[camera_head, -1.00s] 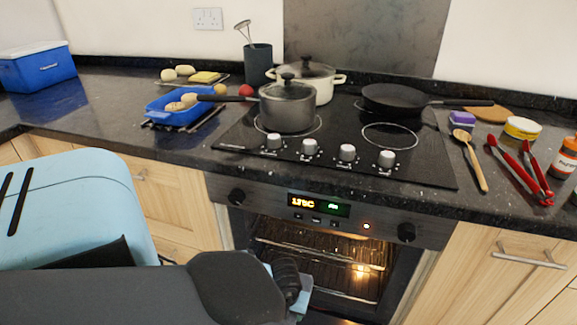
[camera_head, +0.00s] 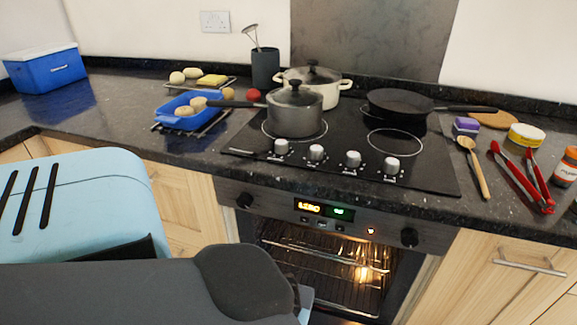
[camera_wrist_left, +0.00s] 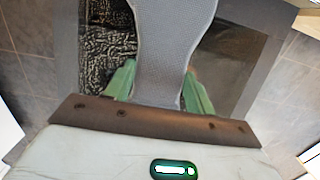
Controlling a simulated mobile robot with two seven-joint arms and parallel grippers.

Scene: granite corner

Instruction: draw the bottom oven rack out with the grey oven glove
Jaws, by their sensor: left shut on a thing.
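My left arm crosses the bottom left of the head view, and my left gripper (camera_head: 306,301) is mostly hidden behind its wrist, low in front of the oven. In the left wrist view the green fingers (camera_wrist_left: 160,82) are shut on the grey oven glove (camera_wrist_left: 170,45), which extends away between them. The oven (camera_head: 375,232) is lit inside, with its interior exposed. An upper rack (camera_head: 325,258) shows inside it, and the bottom rack (camera_head: 345,292) shows below. My wrist hides the left part of the bottom rack. I cannot tell whether the glove touches the rack. My right gripper is out of view.
The hob (camera_head: 350,160) above the oven bears a grey saucepan (camera_head: 295,115), a cream pot (camera_head: 338,88) and a black frying pan (camera_head: 400,104). Red tongs (camera_head: 515,180) and a wooden spoon (camera_head: 475,168) lie on the counter at right. A cupboard handle (camera_head: 530,262) juts out there.

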